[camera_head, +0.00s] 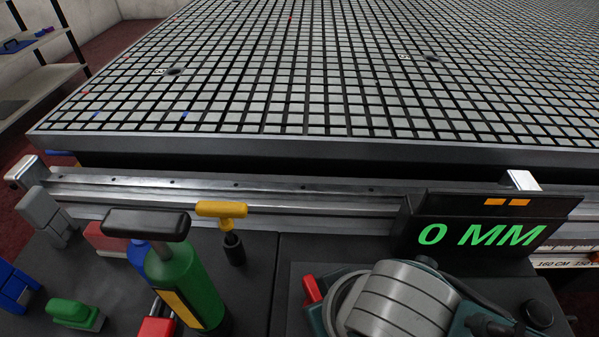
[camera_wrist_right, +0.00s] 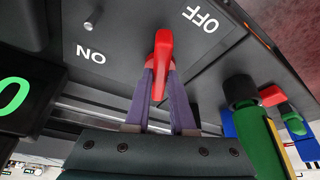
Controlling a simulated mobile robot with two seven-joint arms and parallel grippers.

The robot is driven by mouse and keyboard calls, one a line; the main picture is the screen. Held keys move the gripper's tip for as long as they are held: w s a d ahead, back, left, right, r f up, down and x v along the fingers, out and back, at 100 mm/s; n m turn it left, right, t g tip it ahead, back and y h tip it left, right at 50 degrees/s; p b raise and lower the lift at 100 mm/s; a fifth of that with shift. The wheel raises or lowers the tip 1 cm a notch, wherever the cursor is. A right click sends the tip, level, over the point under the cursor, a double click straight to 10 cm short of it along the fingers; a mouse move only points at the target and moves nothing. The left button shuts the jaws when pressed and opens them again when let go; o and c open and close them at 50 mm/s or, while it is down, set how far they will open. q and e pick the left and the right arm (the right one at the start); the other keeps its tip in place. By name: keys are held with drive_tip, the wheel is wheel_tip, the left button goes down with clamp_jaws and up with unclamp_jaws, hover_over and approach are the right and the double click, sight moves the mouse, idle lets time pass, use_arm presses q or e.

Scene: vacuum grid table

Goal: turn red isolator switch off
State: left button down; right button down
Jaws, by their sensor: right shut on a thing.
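The red isolator switch handle (camera_wrist_right: 163,45) is on a dark panel (camera_wrist_right: 120,28) with white ON and OFF labels. In the right wrist view it lies between ON at left and OFF at upper right; I cannot tell which position it is in. My right gripper (camera_wrist_right: 161,74) is shut on this handle, with a purple finger on each side. In the head view a red piece of the switch (camera_head: 312,290) shows at the left of my right wrist, which hides the rest. My left gripper is not in view.
A green pump (camera_head: 182,285) with a black handle and a yellow-handled tool (camera_head: 228,225) stand left of the switch. A black display (camera_head: 490,228) reads 0 MM at right. The grid table (camera_head: 300,95) lies behind a metal rail (camera_head: 230,195).

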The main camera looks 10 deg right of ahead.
drive_tip(key=m, duration=0.1)
drive_tip(key=m+h, duration=0.1)
drive_tip(key=shift+a+m, duration=0.3)
drive_tip(key=shift+a+m+h, duration=0.1)
drive_tip(key=shift+m+h, duration=0.4)
drive_tip(key=shift+m, duration=0.7)
drive_tip(key=c, duration=0.8)
unclamp_jaws()
drive_tip(key=shift+o, duration=0.2)
